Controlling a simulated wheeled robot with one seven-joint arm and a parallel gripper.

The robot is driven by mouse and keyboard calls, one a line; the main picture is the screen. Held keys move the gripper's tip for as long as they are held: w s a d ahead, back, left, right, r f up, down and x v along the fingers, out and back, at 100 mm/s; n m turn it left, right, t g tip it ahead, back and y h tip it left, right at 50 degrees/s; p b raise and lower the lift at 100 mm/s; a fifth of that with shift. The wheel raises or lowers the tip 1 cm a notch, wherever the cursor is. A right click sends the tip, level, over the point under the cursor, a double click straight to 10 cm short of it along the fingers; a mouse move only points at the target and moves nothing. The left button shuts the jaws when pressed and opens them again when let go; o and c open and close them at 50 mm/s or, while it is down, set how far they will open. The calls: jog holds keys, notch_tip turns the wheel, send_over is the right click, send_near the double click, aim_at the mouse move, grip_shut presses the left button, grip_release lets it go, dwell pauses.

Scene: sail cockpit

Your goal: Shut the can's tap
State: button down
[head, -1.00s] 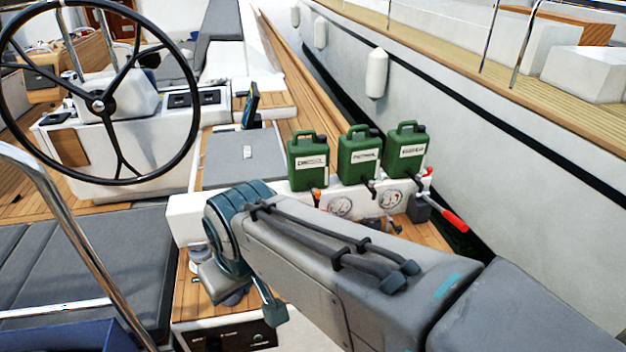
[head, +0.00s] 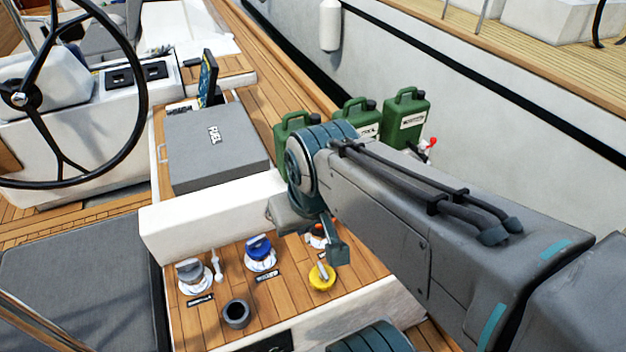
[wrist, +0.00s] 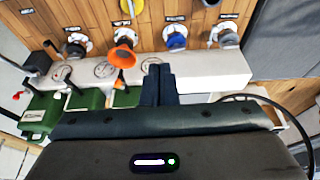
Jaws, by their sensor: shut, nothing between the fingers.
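Three green cans stand in a row behind the white ledge in the head view; the right can (head: 406,118) shows most, and my arm hides much of the other two. A small red-and-white fitting (head: 428,147) shows beside the right can; I cannot tell if it is a tap. In the wrist view the green cans (wrist: 40,116) are at lower left, partly covered by my gripper's body. Dark curved spouts (wrist: 72,84) reach from them over the ledge. My gripper (wrist: 160,72) is shut and empty at the ledge, right of the spouts, apart from them.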

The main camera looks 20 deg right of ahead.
jog(key=w+d+f+h+b, duration=0.1)
jog(key=w+f+h+b, duration=0.1)
jog(key=w+b, duration=0.5)
jog(key=w+d+f+t+h+b, duration=0.1)
jog(key=w+d+f+h+b, duration=0.1)
jog(key=w+f+b, duration=0.3)
jog(key=w+h+b, duration=0.1)
jog(key=w+b, duration=0.2)
jog(key=w, duration=0.2)
jog(key=shift+w+d+f, duration=0.15)
jog(key=shift+f, duration=0.15)
jog(key=shift+f, duration=0.1)
jog(key=w+d+f, duration=0.4)
jog(key=d+f, duration=0.4)
jog(key=shift+w, duration=0.35)
jog(key=shift+f, duration=0.1)
